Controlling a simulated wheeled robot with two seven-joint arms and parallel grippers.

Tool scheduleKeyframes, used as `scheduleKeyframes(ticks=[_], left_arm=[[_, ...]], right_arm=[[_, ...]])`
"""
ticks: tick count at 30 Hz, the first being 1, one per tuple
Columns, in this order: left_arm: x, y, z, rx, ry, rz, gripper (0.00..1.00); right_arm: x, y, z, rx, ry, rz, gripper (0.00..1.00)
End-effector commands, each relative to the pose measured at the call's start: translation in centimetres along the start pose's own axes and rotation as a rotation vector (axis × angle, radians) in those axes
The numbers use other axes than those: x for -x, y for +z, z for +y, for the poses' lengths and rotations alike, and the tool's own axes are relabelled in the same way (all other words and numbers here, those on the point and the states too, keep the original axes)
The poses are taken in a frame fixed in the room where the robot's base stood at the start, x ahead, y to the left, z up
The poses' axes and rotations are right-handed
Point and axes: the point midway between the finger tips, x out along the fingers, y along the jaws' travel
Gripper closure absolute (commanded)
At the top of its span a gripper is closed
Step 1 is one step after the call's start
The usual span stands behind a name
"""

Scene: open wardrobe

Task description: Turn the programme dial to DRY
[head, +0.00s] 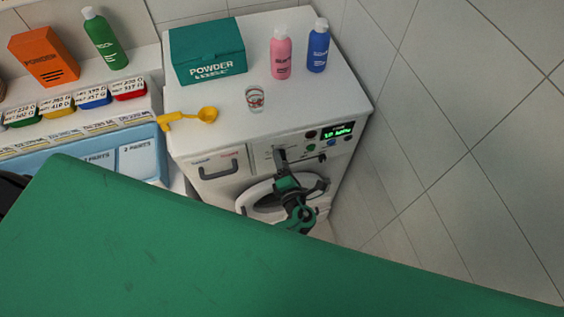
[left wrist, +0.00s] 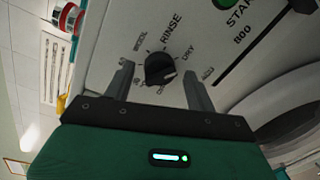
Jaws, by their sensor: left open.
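The black programme dial (left wrist: 159,68) is on the white front panel of the washing machine (head: 222,172). RINSE (left wrist: 171,28) is above the dial and DRY (left wrist: 188,53) is to its upper right; WOOL is to the left. A label under the dial is partly hidden. A pale mark on the dial appears to point right and slightly down, below DRY. My left gripper (left wrist: 158,72) is open, with one finger on each side of the dial and visible gaps to it. In the head view my left gripper (head: 282,160) hides the dial. My right gripper is not in view.
A green-lit display (head: 339,132) and buttons are right of the dial. The round door (head: 250,199) is below. On top stand a powder box (head: 208,52), pink bottle (head: 281,55), blue bottle (head: 318,46), glass (head: 254,98) and yellow scoop (head: 207,114). A tiled wall is close on the right.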

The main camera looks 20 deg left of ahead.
Motion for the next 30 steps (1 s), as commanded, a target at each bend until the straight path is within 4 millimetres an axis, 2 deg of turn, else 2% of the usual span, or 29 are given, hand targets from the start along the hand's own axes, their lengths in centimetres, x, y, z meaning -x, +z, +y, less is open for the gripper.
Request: scheduleKeyframes(ticks=[5, 18, 24, 30], left_arm=[[2.0, -0.1, -0.4, 0.002, -0.003, 0.000, 0.44], [11.4, -0.2, -0.4, 0.001, -0.004, 0.002, 0.44], [13.4, -0.1, -0.2, 0.000, -0.002, 0.001, 0.44], [13.8, -0.1, 0.0, 0.000, -0.001, 0.001, 0.44]], right_arm=[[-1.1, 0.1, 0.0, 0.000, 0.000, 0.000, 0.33], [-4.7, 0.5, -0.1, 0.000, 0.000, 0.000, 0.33], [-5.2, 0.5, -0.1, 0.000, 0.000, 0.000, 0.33], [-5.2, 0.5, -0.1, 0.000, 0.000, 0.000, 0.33]])
